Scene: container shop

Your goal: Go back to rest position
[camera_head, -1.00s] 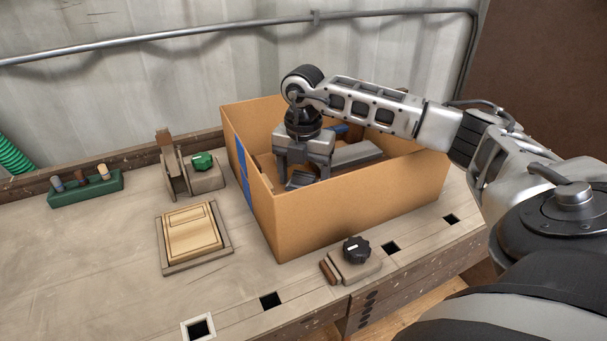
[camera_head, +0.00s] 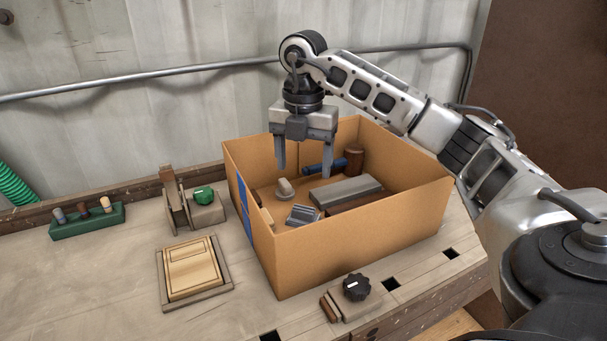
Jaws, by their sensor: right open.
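My right gripper (camera_head: 304,163) hangs above the open cardboard box, its two fingers apart and pointing down with nothing between them. Inside lie a grey block (camera_head: 345,191), a small metal piece (camera_head: 302,215), a pale rounded piece (camera_head: 284,189) and a mallet with a brown head (camera_head: 354,158) and blue handle. My left gripper is not in view.
The workbench (camera_head: 110,275) has bare room at the left. On it are a wooden panel in a tray (camera_head: 193,268), a clamp with a green knob (camera_head: 203,194), a green holder with pegs (camera_head: 88,222), and a black-knobbed clamp (camera_head: 356,288) before the box. A corrugated wall stands behind.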

